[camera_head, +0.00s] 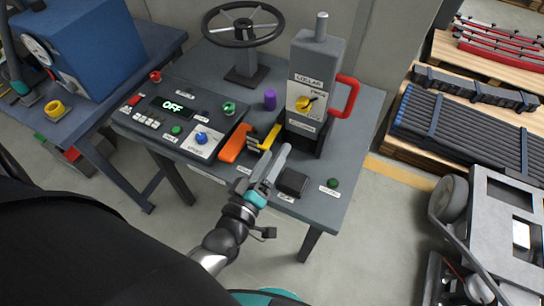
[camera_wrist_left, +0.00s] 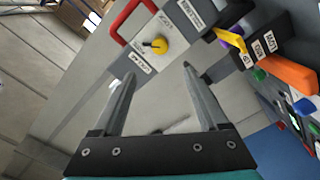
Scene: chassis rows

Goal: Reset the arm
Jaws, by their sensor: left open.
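My left gripper (camera_head: 272,163) reaches over the front part of the grey bench (camera_head: 345,160). Its two fingers stand apart with nothing between them, and they also show in the left wrist view (camera_wrist_left: 166,95). In front of the fingers stands the grey collar machine (camera_head: 315,65) with a yellow knob (camera_head: 304,103) and a red handle (camera_head: 346,96). The knob also shows in the wrist view (camera_wrist_left: 159,44). An orange lever (camera_head: 235,143) and a yellow lever (camera_head: 269,138) lie close to the left of the fingers. Whether the fingers touch the bench is unclear. My right gripper is not in view.
A control panel (camera_head: 182,118) with an OFF display sits on the bench's left side. A black handwheel (camera_head: 243,25) stands at the back. A black block (camera_head: 292,182) lies right of my gripper. A wheeled cart (camera_head: 503,220) and pallets of bars (camera_head: 470,122) stand right; floor between is clear.

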